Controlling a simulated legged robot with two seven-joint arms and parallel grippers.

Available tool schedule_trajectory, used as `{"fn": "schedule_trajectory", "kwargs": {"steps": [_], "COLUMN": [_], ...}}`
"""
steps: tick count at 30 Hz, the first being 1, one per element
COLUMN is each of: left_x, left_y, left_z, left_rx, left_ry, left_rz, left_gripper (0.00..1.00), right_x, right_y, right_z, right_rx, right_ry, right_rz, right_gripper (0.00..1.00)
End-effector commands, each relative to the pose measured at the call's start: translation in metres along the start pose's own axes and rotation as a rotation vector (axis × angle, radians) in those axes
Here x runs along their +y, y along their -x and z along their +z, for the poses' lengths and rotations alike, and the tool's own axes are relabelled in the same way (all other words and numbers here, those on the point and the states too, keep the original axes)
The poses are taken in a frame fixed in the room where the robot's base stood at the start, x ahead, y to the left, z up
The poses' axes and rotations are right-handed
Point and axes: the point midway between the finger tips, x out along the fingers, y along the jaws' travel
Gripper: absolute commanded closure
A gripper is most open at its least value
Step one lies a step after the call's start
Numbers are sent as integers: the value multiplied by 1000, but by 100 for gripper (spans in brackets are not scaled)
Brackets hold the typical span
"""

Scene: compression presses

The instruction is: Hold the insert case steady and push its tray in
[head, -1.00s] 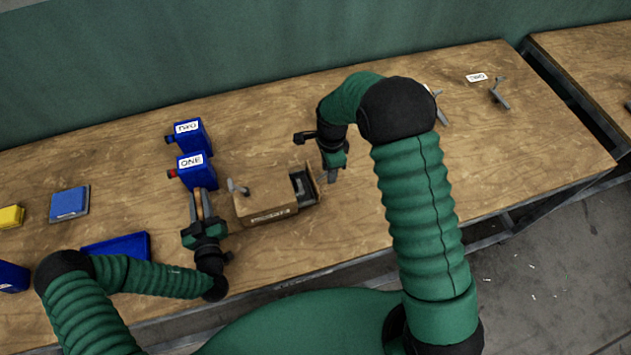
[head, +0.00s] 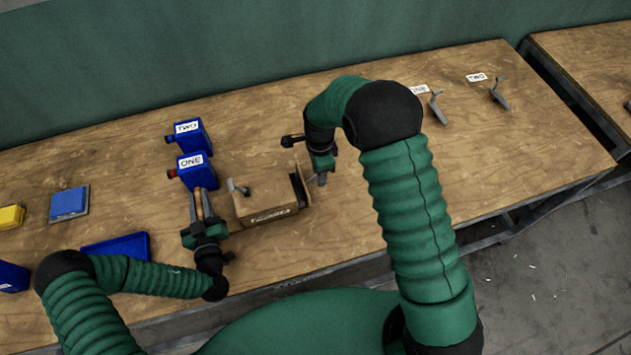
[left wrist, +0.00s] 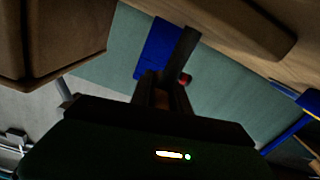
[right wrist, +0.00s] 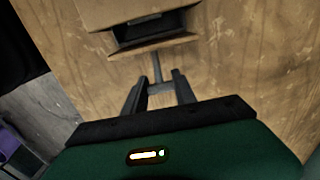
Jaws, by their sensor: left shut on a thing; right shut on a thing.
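The insert case (head: 262,209) is a brown box with a label on its front and a grey lever on top. Its tray (head: 303,186) sticks out slightly on the right; a dark gap shows behind the tray front (right wrist: 153,47) in the right wrist view. My right gripper (right wrist: 157,85) is shut on the tray's grey handle (right wrist: 156,66). My left gripper (head: 200,203) is beside the case's left end, its fingers on a narrow dark piece (left wrist: 187,52). I cannot tell whether that piece belongs to the case.
Blue boxes labelled ONE (head: 196,171) and TWO (head: 187,134) stand just behind my left gripper. Blue and yellow blocks lie at the left. Small grey levers (head: 437,108) with labels stand at the right. The table's middle right is clear.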

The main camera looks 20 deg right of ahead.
Motion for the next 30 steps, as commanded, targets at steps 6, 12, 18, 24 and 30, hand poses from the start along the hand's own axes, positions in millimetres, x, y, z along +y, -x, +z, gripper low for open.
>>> {"fn": "schedule_trajectory", "kwargs": {"steps": [6,12,18,24,30], "left_x": [3,3,3,3,2], "left_y": [0,0,0,0,0], "left_z": [0,0,0,0,0], "left_rx": [0,0,0,0,0], "left_ry": [3,3,3,3,3], "left_rz": [7,7,7,7,5], "left_gripper": [100,100,100,100,100], "right_x": [-1,-1,-1,-2,-1], "right_y": [1,1,1,1,1], "right_z": [9,15,21,27,25], "right_rx": [-3,-4,-4,-3,-2], "right_ry": [2,3,1,2,1], "right_rz": [-4,-4,-4,-5,-3], "right_gripper": [100,100,100,100,42]}}
